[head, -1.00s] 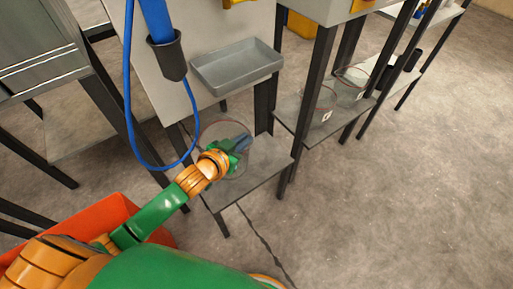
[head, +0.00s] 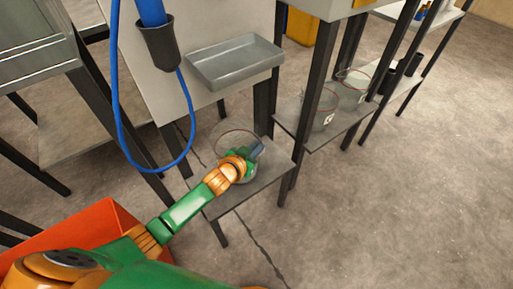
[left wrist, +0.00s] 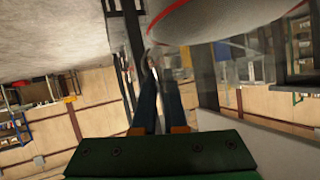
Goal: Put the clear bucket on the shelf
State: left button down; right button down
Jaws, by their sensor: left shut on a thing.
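The clear bucket (head: 226,133) is see-through with a thin dark rim. In the head view it is over the low grey platform (head: 262,184) below the tray; I cannot tell whether it touches it. My left gripper (head: 255,152) is shut on the bucket's near side and hides part of it. In the left wrist view, the two fingers (left wrist: 158,95) are close together and the bucket's curved rim (left wrist: 150,30) shows just beyond them. A lower shelf (head: 286,120) to the right holds other clear buckets (head: 322,108). My right gripper is not in view.
A grey tray (head: 235,62) sits above the platform, with a blue hose (head: 120,110) hanging to its left. Dark posts (head: 310,100) stand between the platform and the shelf. An orange bin (head: 85,228) is at lower left. Open floor (head: 400,210) lies to the right.

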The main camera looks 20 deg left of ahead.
pick_arm(q)
jog(key=c, duration=0.9)
grip_release()
jog(key=shift+c, duration=0.2)
jog(key=shift+r, duration=0.1)
jog(key=shift+s+r+p, duration=0.15)
jog(key=shift+s+p, duration=0.15)
jog(key=p+v, duration=0.4)
jog(key=v, duration=0.6)
jog(key=s+a+f+n+g+y, duration=0.1)
jog(key=s+a+f+g, duration=0.2)
jog(key=s+f, duration=0.5)
jog(key=s+a+f+g+y, duration=0.2)
jog(key=s+f, duration=0.1)
jog(key=f, duration=0.8)
jog(key=s+f+g, duration=0.3)
jog(key=s+f, duration=0.2)
jog(key=s, duration=0.6)
jog(key=s+d+f+g, duration=0.1)
jog(key=s+f+g, duration=0.2)
jog(key=s+f, duration=0.3)
jog(key=s, duration=0.5)
jog(key=shift+s+d+f+n+g, duration=0.15)
jog(key=shift+s+d+n+g, duration=0.15)
jog(key=shift+d+g, duration=0.1)
